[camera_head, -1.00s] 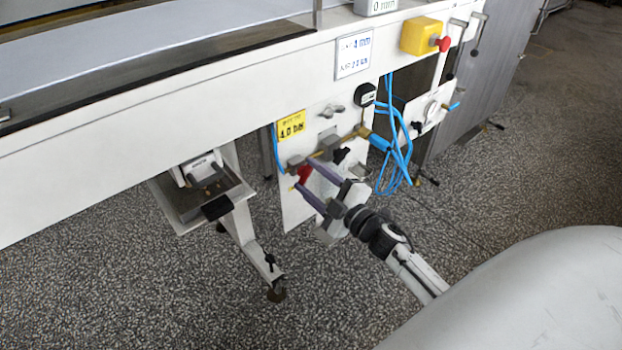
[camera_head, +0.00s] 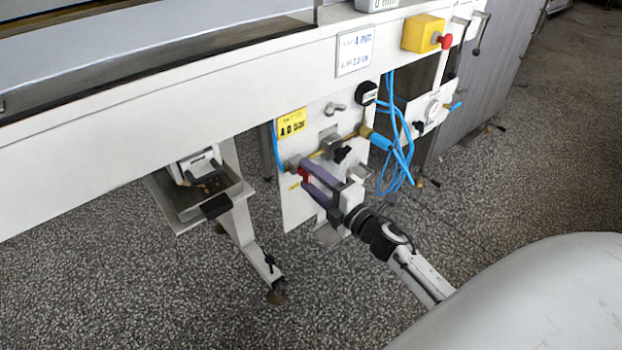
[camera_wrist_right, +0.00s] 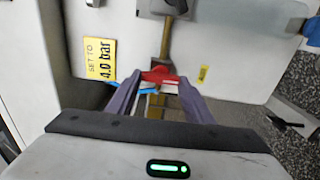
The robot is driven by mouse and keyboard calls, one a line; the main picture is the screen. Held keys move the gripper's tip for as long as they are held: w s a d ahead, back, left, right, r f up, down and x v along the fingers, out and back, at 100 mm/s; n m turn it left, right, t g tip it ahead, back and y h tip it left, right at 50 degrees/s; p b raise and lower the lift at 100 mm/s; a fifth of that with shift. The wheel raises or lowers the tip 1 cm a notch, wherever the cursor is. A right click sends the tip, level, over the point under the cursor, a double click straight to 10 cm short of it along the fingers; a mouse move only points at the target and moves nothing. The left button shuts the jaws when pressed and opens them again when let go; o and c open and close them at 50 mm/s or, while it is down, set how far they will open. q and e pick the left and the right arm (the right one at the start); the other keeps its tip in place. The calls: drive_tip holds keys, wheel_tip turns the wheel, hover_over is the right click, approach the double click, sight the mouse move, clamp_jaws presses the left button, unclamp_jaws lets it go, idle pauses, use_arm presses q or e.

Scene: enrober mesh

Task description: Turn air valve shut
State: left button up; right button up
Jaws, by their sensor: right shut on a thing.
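The red air valve handle (camera_head: 304,174) sits on the brass air line at the lower left of the white panel (camera_head: 296,214). It also shows in the right wrist view (camera_wrist_right: 159,76), lying across the brass pipe (camera_wrist_right: 167,40). My right gripper (camera_head: 306,175) reaches in from the lower right and is shut on the red handle. In the wrist view its two purple fingers (camera_wrist_right: 160,84) stand at either side of the handle, which partly hides between them. My left gripper is not in view.
A yellow label reading 4.0 bar (camera_wrist_right: 101,60) is on the panel. A black gauge (camera_head: 367,92), a black knob (camera_head: 342,154) and looping blue hoses (camera_head: 408,150) are close by. A yellow box with a red button (camera_head: 424,34) is on the machine beam above. A metal tray (camera_head: 184,212) hangs at left.

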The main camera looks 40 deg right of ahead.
idle(0.3)
drive_tip(key=o, duration=1.1)
drive_tip(key=shift+c, duration=0.2)
drive_tip(key=shift+s, duration=0.1)
drive_tip(key=s+p, duration=0.1)
drive_tip(key=s, duration=0.9)
drive_tip(key=shift+d, duration=0.4)
drive_tip(key=shift+s, duration=0.1)
